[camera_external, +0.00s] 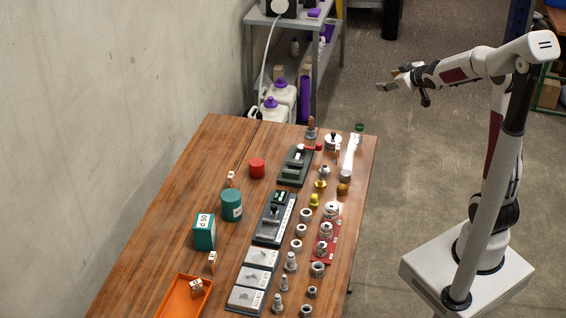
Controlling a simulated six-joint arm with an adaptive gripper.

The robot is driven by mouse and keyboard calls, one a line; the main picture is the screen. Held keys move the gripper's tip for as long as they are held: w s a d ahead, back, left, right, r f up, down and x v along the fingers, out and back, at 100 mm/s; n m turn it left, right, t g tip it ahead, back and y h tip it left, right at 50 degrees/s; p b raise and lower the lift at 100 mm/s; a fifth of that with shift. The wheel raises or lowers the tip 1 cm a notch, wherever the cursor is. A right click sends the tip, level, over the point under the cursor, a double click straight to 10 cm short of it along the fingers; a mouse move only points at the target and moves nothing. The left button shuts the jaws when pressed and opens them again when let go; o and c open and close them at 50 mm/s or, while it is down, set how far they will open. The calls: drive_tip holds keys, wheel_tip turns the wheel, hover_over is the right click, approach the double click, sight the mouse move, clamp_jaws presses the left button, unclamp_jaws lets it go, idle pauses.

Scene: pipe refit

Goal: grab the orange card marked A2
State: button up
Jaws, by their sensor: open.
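Several small orange cards with white labels show in the external view. One card (231,176) stands at the far left of the wooden table (160,230). A second card (212,261) stands in front of the green box. A third card (196,288) is in the orange tray (172,302) at the near left. The labels are too small to read, so I cannot tell which is A2. My gripper (384,87) is open and looks empty, raised beyond the table's far right corner, well away from the cards.
A green box (204,232), a green cylinder (231,205) and a red cylinder (257,168) stand near the cards. Grey plates (262,258), a dark fixture (273,218) and several metal fittings (302,229) fill the right side. The table's left strip is mostly clear beside the wall.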

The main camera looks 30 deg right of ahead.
drive_tip(key=w+a+f+n+t+y, duration=0.2)
drive_tip(key=w+f+n+y, duration=0.3)
drive_tip(key=w+f, duration=0.8)
drive_tip(key=s+a+f+y, duration=0.1)
drive_tip(key=s+f+y, duration=0.1)
drive_tip(key=f, duration=0.3)
drive_tip(key=s+a+f+n+g+y, duration=0.1)
drive_tip(key=s+a+f+y, duration=0.1)
drive_tip(key=f, duration=0.4)
drive_tip(key=s+a+f+g+y, duration=0.1)
drive_tip(key=s+a+f+y, duration=0.1)
drive_tip(key=s+f+y, duration=0.2)
drive_tip(key=shift+s+f+n+y, duration=0.2)
drive_tip(key=shift+f+n+y, duration=0.2)
drive_tip(key=shift+f+y, duration=0.6)
drive_tip(key=shift+s+a+f, duration=0.1)
drive_tip(key=shift+s+f, duration=0.1)
drive_tip(key=shift+s, duration=0.2)
drive_tip(key=shift+w+a, duration=0.1)
drive_tip(key=shift+x, duration=1.15)
drive_tip(key=shift+a, duration=0.1)
